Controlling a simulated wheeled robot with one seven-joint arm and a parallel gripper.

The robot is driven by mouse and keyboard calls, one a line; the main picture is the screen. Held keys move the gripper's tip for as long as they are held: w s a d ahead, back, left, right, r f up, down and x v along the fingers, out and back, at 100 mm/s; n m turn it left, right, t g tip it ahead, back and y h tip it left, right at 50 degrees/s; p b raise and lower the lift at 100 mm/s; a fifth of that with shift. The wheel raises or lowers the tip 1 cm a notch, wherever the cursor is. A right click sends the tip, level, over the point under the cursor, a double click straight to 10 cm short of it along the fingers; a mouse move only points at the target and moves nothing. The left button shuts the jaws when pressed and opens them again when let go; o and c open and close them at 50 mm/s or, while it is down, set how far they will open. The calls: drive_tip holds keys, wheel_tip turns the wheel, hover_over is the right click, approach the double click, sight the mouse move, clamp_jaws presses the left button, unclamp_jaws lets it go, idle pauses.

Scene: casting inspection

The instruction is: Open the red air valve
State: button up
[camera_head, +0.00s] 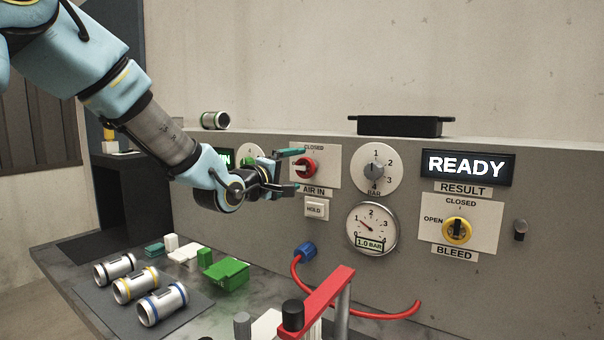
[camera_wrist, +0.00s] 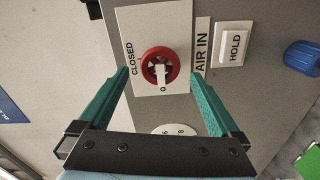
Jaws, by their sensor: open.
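The red air valve (camera_head: 304,168) is a round red knob with a white handle bar, on a white plate above the "AIR IN" label. In the wrist view the red valve (camera_wrist: 160,67) lies ahead of and between my two green fingers, with the word "CLOSED" on the plate beside it. In the wrist view the handle bar points toward the "O" mark. My gripper (camera_head: 291,170) is open and empty, with its fingers toward the panel on either side of the valve. I cannot tell whether the fingertips touch the panel.
The grey panel (camera_head: 330,230) also carries a HOLD button (camera_head: 316,209), a BAR dial (camera_head: 375,170), a gauge (camera_head: 371,228) and the yellow BLEED valve (camera_head: 457,230). A red clamp (camera_head: 318,300) and several castings (camera_head: 163,304) are on the bench below.

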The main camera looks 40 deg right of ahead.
drive_tip(key=b+v, duration=0.1)
drive_tip(key=v, duration=0.5)
drive_tip(key=shift+a, duration=0.3)
drive_tip(key=shift+s, duration=0.1)
